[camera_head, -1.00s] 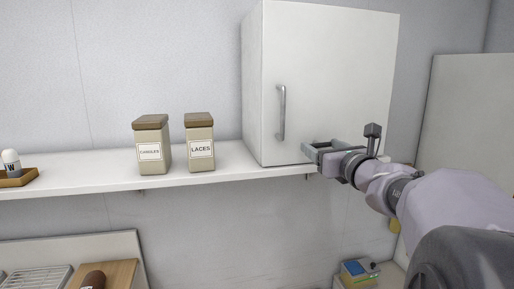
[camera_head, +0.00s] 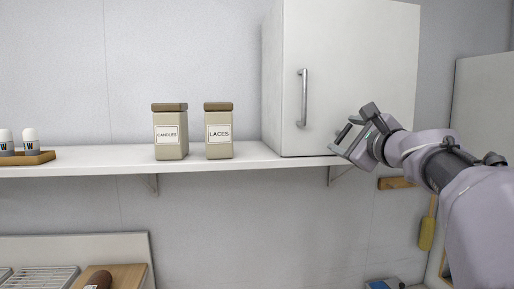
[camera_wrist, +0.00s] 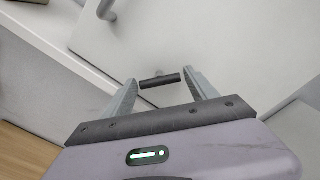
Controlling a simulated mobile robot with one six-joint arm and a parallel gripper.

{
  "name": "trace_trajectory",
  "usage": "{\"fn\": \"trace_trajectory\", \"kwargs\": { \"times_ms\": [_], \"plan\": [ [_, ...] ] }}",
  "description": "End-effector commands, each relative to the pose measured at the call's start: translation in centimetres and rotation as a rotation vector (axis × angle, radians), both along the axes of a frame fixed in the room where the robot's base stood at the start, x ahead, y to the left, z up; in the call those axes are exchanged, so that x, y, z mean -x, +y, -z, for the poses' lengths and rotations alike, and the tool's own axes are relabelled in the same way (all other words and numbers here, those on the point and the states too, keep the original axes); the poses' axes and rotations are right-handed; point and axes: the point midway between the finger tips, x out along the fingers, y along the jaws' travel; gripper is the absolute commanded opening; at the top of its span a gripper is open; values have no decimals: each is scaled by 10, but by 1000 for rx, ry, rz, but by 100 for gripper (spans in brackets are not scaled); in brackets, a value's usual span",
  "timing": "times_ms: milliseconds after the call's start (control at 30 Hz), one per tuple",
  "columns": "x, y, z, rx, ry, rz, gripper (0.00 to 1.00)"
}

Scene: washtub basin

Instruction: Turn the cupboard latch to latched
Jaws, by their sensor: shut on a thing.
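The white cupboard (camera_head: 350,60) has its door shut, with a vertical metal handle (camera_head: 302,98) near the door's left edge. The latch (camera_wrist: 160,80) is a short dark bar on a small stem at the lower part of the door, seen in the wrist view. My gripper (camera_wrist: 163,88) is shut on the latch, with one finger at each end of the bar. In the head view my gripper (camera_head: 342,140) is rolled at a slant in front of the door's lower part and largely hides the latch. The door handle's lower end also shows in the wrist view (camera_wrist: 107,8).
The white shelf (camera_head: 110,164) runs under the cupboard. A CANDLES jar (camera_head: 171,135) and a LACES jar (camera_head: 219,134) stand left of it. A wooden tray (camera_head: 40,156) with white-capped bottles is at far left. A yellow item (camera_head: 427,232) hangs below right.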

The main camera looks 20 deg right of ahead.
Motion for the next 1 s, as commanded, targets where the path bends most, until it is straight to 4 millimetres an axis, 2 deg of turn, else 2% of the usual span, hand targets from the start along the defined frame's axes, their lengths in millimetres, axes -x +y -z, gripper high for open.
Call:
{"fn": "trace_trajectory", "kwargs": {
  "times_ms": [33, 500, 1000],
  "plan": [
    [0, 0, 5, 40, 7, 0, 27],
    [0, 0, 3, 435, 103, 0, 27],
    [0, 0, 0, 639, 153, 1, 26]
  ]
}}
